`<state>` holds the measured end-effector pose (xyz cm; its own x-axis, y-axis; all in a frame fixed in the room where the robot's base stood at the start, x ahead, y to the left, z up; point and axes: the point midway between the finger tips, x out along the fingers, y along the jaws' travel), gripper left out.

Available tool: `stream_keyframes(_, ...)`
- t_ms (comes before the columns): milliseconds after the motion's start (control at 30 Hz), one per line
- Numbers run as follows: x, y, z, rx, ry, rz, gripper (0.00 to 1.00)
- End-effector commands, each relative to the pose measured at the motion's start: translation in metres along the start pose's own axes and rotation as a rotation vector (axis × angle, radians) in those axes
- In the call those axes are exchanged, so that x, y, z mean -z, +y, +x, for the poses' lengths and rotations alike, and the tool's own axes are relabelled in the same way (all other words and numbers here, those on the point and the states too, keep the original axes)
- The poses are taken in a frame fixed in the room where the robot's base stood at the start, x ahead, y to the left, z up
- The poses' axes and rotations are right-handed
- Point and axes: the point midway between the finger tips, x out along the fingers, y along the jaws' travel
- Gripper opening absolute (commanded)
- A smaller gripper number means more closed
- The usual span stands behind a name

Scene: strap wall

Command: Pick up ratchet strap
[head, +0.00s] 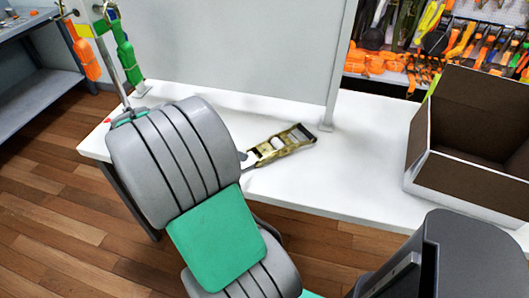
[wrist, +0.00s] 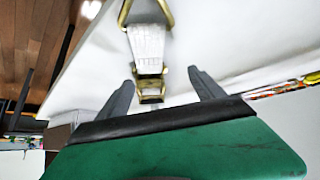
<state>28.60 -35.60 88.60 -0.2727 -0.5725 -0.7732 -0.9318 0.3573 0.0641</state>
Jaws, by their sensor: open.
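The ratchet strap (head: 281,146) is a brass-coloured metal ratchet lying on the white table, just right of my arm in the head view. In the wrist view the ratchet strap (wrist: 147,45) shows a pale ribbed handle and a brass frame, with its near end close to the gap between my fingers. My gripper (wrist: 160,78) is open, with one dark finger on each side of that near end and nothing held. Whether a finger touches it I cannot tell. In the head view my arm hides most of the gripper.
The white table (head: 365,160) is clear around the ratchet. An open cardboard box (head: 440,175) stands on its right end. A grey upright panel (head: 235,45) stands behind the ratchet. Green straps (head: 127,55) hang at the left, and orange straps (head: 375,62) sit on shelves behind.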

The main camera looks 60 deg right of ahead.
Motion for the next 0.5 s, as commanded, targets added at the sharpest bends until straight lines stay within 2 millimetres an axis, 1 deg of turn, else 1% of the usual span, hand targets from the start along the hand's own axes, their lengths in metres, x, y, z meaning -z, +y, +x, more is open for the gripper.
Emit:
stream_keyframes(33, 0.018, 0.011, 0.016, -0.058, 0.044, 0.104, 0.82)
stream_keyframes(100, 0.032, 0.022, 0.028, -0.099, 0.086, 0.19, 0.88)
stream_keyframes(167, 0.036, 0.025, 0.037, -0.108, 0.097, 0.211, 0.91)
stream_keyframes(367, 0.039, 0.029, 0.064, -0.106, 0.094, 0.208, 0.91)
stream_keyframes(500, 0.041, 0.032, 0.09, -0.107, 0.094, 0.207, 0.91)
